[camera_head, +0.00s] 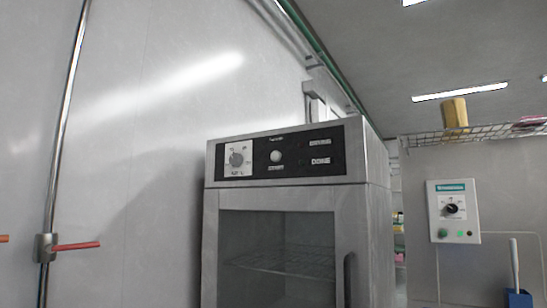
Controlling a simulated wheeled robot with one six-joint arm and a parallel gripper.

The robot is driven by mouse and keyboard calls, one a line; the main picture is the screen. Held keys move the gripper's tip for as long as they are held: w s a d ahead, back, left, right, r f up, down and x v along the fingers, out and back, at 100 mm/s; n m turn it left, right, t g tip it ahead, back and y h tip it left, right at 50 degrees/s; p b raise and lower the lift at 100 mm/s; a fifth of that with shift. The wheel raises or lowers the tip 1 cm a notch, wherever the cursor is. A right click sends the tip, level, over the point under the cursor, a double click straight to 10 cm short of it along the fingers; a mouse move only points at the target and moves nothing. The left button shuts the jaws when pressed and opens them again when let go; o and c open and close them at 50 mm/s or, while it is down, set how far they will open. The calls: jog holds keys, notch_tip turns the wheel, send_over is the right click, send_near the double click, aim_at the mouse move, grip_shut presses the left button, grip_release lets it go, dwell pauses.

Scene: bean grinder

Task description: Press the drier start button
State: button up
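The drier (210,195) is a grey metal cabinet in the middle of the head view, with its glass door (275,255) closed. A wire rack shows inside. Along its top runs a black control panel (255,170). On the panel are a grey dial (237,159) on a light plate, a round whitish button (275,156) with a small label below it, and labels at the right, one reading "DONE". The small label is too blurred to read surely. My gripper is not in view.
A vertical pipe (65,110) with a red-handled valve (75,246) runs along the left wall. A white control box (453,211) with a black knob and green button is at the right. A wire shelf (475,133) holds a yellow container (454,112). The drier's front looks clear.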

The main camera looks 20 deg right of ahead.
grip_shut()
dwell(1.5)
